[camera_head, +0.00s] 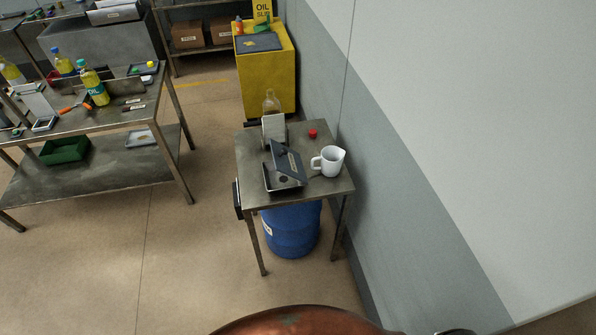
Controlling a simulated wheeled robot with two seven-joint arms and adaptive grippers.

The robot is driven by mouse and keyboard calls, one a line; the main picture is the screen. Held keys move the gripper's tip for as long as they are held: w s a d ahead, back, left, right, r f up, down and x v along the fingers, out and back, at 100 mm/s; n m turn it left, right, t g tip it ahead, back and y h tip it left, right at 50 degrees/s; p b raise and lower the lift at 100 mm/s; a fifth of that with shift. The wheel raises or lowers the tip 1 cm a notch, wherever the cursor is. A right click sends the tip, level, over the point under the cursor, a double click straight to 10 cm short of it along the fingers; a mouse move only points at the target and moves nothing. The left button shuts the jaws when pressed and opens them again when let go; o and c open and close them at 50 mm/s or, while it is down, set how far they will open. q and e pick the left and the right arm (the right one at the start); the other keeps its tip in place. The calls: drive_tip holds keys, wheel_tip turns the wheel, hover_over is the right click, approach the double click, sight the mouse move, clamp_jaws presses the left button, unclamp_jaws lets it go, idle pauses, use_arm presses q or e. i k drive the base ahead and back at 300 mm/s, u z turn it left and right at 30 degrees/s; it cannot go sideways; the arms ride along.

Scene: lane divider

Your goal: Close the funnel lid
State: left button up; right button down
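The funnel (270,183) is a shallow, dark metal square pan near the front left of a small metal table (318,190). Its dark lid (289,163) stands raised and tilted at the pan's back right, so part of the inside shows. A blue drum (292,232) stands under the table, below the funnel. Neither of my grippers is in view.
On the small table are a white jug (329,161) right of the lid, a red cap (312,133), a clear bottle (270,103) and a white card (274,129). A wall runs close along the right. A cluttered workbench (125,110) is at left; floor between is clear.

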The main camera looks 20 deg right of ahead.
sight(287, 161)
drive_tip(key=k, duration=0.65)
drive_tip(key=u, duration=0.75)
drive_tip(key=i, duration=0.95)
drive_tip(key=z, duration=0.4)
